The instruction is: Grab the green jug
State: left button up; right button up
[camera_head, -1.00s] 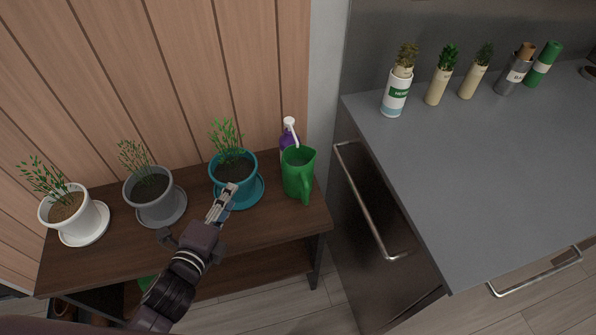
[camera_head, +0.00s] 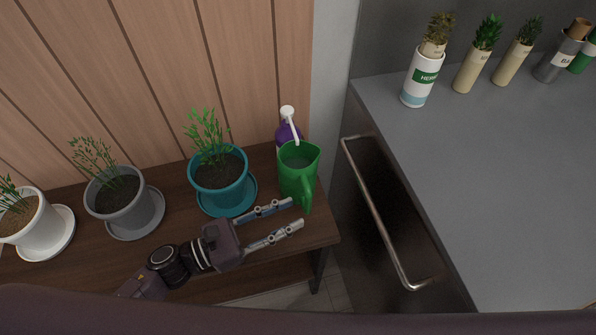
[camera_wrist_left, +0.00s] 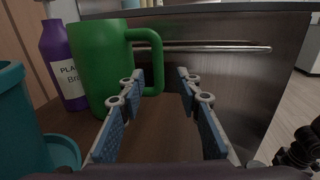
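The green jug (camera_head: 297,172) stands upright near the right end of the wooden shelf table, its handle toward me. In the left wrist view the jug (camera_wrist_left: 98,62) is at the upper left, with its handle to the right. My left gripper (camera_head: 296,213) is open and empty, its fingers pointing right, just in front of the jug near the handle. In the left wrist view the open fingers (camera_wrist_left: 160,80) have empty space between them, and the left finger overlaps the jug's lower edge near the handle. I cannot tell whether it touches.
A cabinet with a metal handle (camera_head: 376,213) is on the right.

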aim_at(308, 205)
pick_arm(q)
jog(key=shift+w+d+r, duration=0.1)
jog(key=shift+w+d, duration=0.25)
jog(key=shift+d, duration=0.15)
jog(key=p+x, duration=0.1)
jog(key=x, duration=0.1)
jog(key=shift+w+d, duration=0.2)
jog(key=shift+d, duration=0.1)
jog(key=shift+x, duration=0.85)
grip_shut()
pick_arm(e)
jog(key=shift+r, duration=0.7)
jog(key=shift+w+a, duration=0.1)
jog(key=shift+w, duration=0.1)
